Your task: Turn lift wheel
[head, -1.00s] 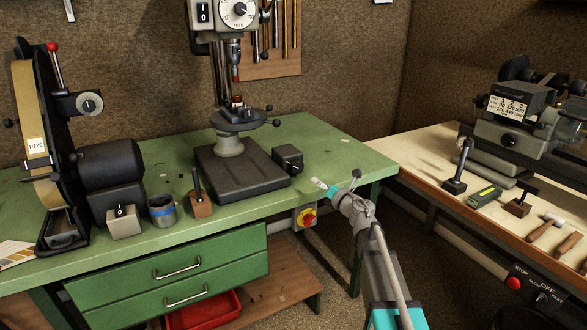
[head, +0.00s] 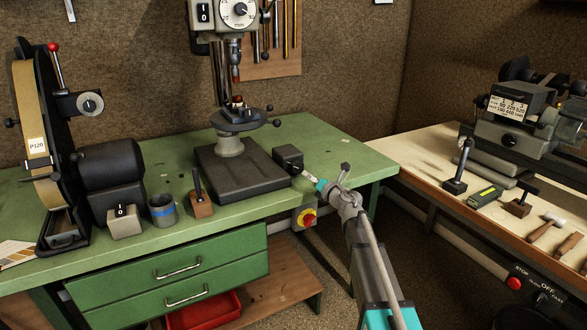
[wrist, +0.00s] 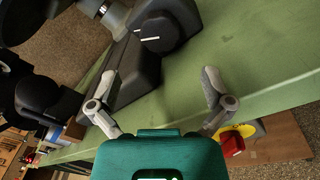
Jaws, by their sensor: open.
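A small dark box (head: 288,157) stands on the green bench beside the drill press base. In the wrist view it is large, ahead of my gripper, with a round dark knob (wrist: 158,32) bearing a white mark on one face. I cannot tell for sure that this knob is the lift wheel. My gripper (head: 311,175) is just right of and in front of the box.
The drill press (head: 229,145) stands left of the box. A red and yellow switch (head: 308,217) is on the bench front below my gripper. A belt grinder (head: 105,165) stands at the left. The green bench top (head: 335,150) behind my gripper is clear.

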